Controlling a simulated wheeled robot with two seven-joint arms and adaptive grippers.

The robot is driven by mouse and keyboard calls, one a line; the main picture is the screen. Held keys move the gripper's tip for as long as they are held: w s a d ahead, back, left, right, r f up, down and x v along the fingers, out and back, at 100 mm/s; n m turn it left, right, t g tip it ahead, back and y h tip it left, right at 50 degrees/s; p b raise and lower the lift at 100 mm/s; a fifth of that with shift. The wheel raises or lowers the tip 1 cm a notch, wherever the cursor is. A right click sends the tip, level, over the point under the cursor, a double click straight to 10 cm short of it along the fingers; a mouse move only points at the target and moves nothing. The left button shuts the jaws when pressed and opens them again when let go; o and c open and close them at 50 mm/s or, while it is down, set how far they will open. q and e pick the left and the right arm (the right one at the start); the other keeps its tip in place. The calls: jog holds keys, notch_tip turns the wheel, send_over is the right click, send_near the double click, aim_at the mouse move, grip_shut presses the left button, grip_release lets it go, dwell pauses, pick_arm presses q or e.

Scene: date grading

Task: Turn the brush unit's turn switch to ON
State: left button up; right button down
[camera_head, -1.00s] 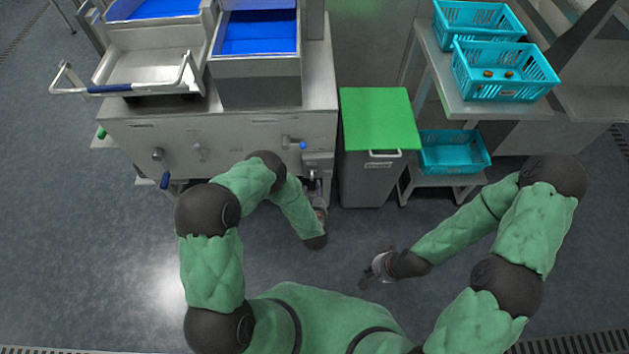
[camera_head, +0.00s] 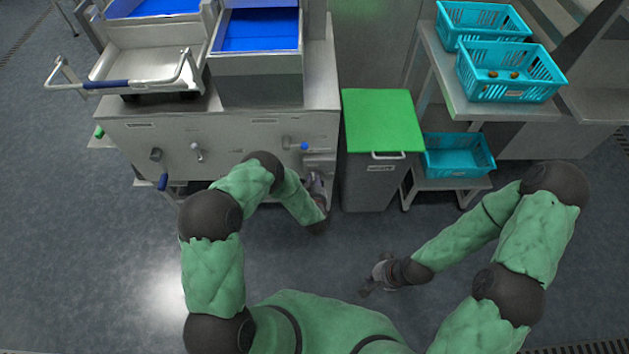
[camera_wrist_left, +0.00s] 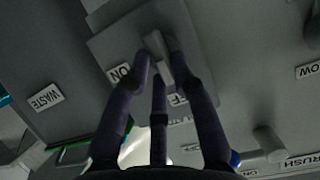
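The turn switch (camera_wrist_left: 158,44) is a grey bar-shaped handle on a square plate in the left wrist view. An ON label (camera_wrist_left: 118,72) lies to its left and a partly covered OFF label (camera_wrist_left: 178,99) below it. The fingers of my left gripper (camera_wrist_left: 160,60) reach up to the switch, one fingertip on each side of the handle. Whether they press on it I cannot tell. In the head view my left gripper (camera_head: 316,184) is at the machine's right front corner, and the switch is hidden there. My right gripper (camera_head: 372,274) hangs over the floor, empty, its fingers apart.
The grey machine (camera_head: 230,125) has other knobs and a blue-tipped valve (camera_head: 303,146). A bin with a green lid (camera_head: 380,118) stands close to the right of my left gripper. Teal crates (camera_head: 510,92) are on a rack further right. The floor before the machine is free.

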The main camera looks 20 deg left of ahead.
pick_arm(q)
grip_shut()
jog(key=shift+w+d+f+m+t+y, duration=0.1)
jog(key=shift+d+f+m+t+y, duration=0.2)
jog(key=shift+m+y, duration=1.45)
jog(key=shift+s+d+f+m+t+y, duration=0.1)
jog(key=shift+f+m+y, duration=0.45)
jog(key=shift+m, duration=2.15)
jog(key=shift+w+d+f+m+t+y, duration=0.1)
jog(key=shift+d+f+m+t+y, duration=0.15)
jog(key=shift+m+y, duration=1.55)
jog(key=shift+m+h, duration=0.5)
jog(key=shift+m, duration=0.15)
jog(key=o, duration=0.8)
grip_release()
jog(key=shift+a, duration=0.1)
